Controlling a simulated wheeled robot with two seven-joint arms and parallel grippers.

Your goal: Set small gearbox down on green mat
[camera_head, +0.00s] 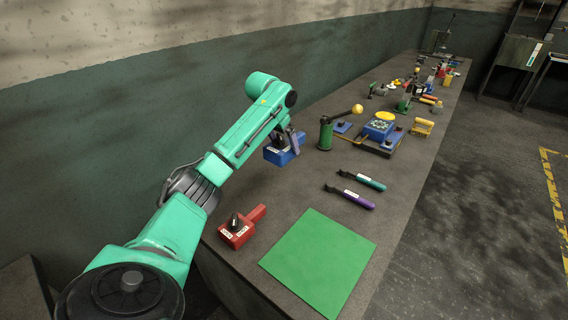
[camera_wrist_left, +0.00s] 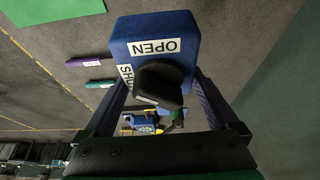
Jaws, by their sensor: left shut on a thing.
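The small gearbox is a blue box (camera_head: 283,155) with white labels; in the left wrist view the blue box (camera_wrist_left: 150,30) shows "OPEN" and "SHUT" labels and a black knob. My left gripper (camera_head: 293,141) is shut on it, and in the left wrist view the fingers (camera_wrist_left: 160,88) stand on both sides of the knob. I cannot tell whether the box touches the bench. The green mat (camera_head: 320,262) lies flat and bare at the bench's near end, in front and to the right of the box. My right gripper is not in view.
A red box with a handle (camera_head: 238,232) sits left of the mat. Purple (camera_head: 350,197) and teal (camera_head: 362,180) handled tools lie beyond the mat. A green post with a yellow-knobbed lever (camera_head: 326,133) stands right of the gripper. Several castings crowd the far bench.

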